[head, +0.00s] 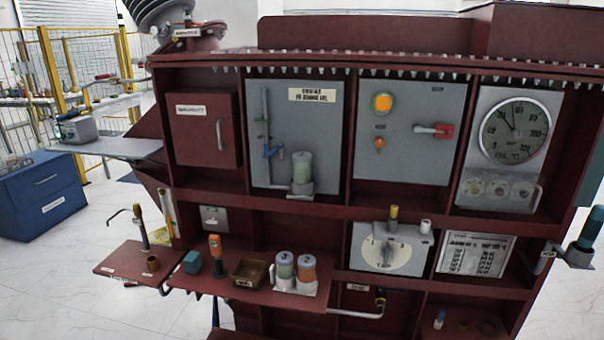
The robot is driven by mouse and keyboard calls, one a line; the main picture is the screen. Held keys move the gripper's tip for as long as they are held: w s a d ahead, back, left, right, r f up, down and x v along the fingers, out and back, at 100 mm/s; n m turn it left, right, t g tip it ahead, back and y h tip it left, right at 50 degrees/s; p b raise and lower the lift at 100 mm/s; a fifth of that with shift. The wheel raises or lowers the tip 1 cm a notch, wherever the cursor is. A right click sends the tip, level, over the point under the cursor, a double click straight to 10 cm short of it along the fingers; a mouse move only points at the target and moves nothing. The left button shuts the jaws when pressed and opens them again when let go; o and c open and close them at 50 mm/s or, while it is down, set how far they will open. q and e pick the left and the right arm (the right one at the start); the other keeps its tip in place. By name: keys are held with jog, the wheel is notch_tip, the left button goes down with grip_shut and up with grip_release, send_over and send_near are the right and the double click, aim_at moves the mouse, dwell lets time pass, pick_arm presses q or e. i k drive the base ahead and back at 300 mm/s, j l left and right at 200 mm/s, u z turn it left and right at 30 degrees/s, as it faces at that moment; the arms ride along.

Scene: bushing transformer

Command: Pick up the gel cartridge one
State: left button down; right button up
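Two capped gel cartridges stand upright side by side on the lower shelf of the dark red transformer cabinet in the head view. The left one is a green cartridge (285,266), and the right one is an orange cartridge (307,269). Both sit on a light grey holder (295,289). A third, pale green canister (302,168) is mounted at the foot of a pipe on the grey panel above. I cannot tell from any readable label which one is cartridge one. Neither of my grippers is in view.
Left of the cartridges stand a brown box (249,272), an orange-topped tool (216,255) and a teal block (192,262). A grey handle (362,314) juts out below the shelf. A small side shelf (128,258) and a blue cabinet (45,195) are at left.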

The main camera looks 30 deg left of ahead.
aim_at(301, 160)
jog(key=i+j, duration=0.1)
jog(key=i, duration=0.25)
jog(key=i+u, duration=0.85)
jog(key=k, duration=0.1)
